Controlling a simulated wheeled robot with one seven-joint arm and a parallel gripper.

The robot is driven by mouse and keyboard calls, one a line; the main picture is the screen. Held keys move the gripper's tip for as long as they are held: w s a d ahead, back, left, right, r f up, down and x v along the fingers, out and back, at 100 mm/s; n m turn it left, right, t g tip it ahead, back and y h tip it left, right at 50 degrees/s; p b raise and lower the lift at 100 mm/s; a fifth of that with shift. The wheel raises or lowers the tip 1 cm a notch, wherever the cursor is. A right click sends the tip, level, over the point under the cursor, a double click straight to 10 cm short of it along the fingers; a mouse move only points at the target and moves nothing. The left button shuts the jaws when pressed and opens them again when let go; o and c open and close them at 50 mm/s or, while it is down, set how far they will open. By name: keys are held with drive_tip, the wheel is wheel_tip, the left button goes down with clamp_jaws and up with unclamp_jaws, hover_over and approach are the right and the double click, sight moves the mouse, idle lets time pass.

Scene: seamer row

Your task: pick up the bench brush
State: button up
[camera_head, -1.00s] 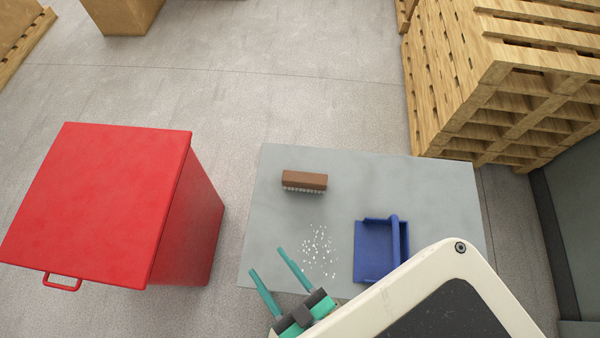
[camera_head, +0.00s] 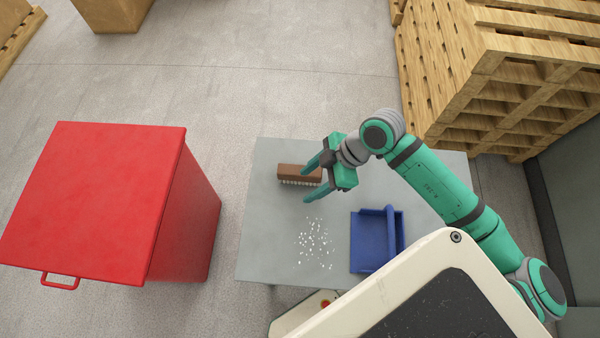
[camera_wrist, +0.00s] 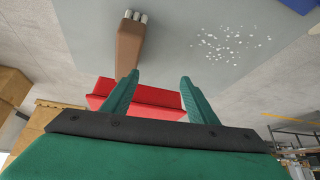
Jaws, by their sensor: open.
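The bench brush (camera_head: 294,173) has a brown block and pale bristles and lies at the upper left of the grey table (camera_head: 262,240). It also shows in the wrist view (camera_wrist: 128,45), upper middle, ahead of the left finger. My gripper (camera_head: 306,182) is open and empty, its fingers pointing left at the brush's right end. In the head view one finger overlaps the brush's right part; I cannot tell whether they touch. In the wrist view the fingers (camera_wrist: 150,90) stand apart with nothing gripped between them.
A blue dustpan (camera_head: 370,245) lies at the table's right, with white crumbs (camera_head: 314,243) scattered left of it. A red lidded bin (camera_head: 100,200) stands left of the table. Stacked wooden pallets (camera_head: 500,70) stand at the upper right.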

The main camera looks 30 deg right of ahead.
sight(316, 170)
drive_tip(key=w+d, duration=0.1)
drive_tip(key=w+d+r+m+h, duration=0.1)
drive_tip(key=d, duration=0.1)
drive_tip(key=w+d+h, duration=0.1)
drive_tip(key=shift+w+d+r+m, duration=0.25)
drive_tip(key=shift+w+r+m, duration=0.1)
drive_tip(key=shift+w+m, duration=0.05)
drive_tip(key=shift+w+f, duration=0.15)
drive_tip(key=shift+f, duration=0.15)
drive_tip(key=x, duration=0.4)
drive_tip(key=shift+w+a+f, duration=0.1)
drive_tip(key=shift+f, duration=0.2)
drive_tip(key=x, duration=0.4)
drive_tip(key=shift+a, duration=0.4)
drive_tip(key=shift+w+a+f, duration=0.1)
drive_tip(key=shift+w+f, duration=0.1)
drive_tip(key=shift+f, duration=0.25)
drive_tip(key=shift+s, duration=0.1)
drive_tip(key=c, duration=1.2)
